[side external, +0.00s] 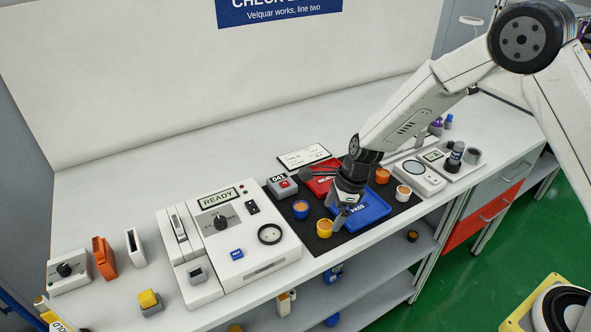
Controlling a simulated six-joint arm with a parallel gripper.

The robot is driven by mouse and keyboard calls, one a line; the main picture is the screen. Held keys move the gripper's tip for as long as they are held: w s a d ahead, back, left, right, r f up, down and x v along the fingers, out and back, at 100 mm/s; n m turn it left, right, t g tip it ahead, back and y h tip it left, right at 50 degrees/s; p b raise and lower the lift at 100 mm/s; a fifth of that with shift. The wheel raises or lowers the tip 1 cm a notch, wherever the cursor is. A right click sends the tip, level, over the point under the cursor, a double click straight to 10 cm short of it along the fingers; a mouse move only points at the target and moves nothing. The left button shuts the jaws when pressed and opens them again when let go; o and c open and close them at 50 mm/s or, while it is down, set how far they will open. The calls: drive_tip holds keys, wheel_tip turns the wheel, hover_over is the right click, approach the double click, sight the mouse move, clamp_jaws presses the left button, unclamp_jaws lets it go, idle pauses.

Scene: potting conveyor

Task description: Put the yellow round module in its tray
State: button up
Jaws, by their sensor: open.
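The yellow round module (324,229) stands upright on the black mat, at the left front corner of the blue tray (375,213). A red tray (318,184) lies behind, partly hidden by my arm. Which tray belongs to the yellow module cannot be told from this view. My gripper (342,216) points down over the left part of the blue tray, just right of the yellow module. It is open, and I see nothing held in it. Its fingers partly cover the tray; whether they touch it is unclear.
Other round modules stand near the trays: a blue-sided one (300,210), an orange one (382,176) and a white one (403,193). A white machine reading READY (245,240) stands left of the mat (322,247). A scale (417,177) is to the right.

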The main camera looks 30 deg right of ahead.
sight(324, 227)
drive_tip(key=shift+x, duration=2.55)
drive_tip(key=shift+w+a, duration=0.1)
clamp_jaws()
drive_tip(key=shift+r, duration=0.2)
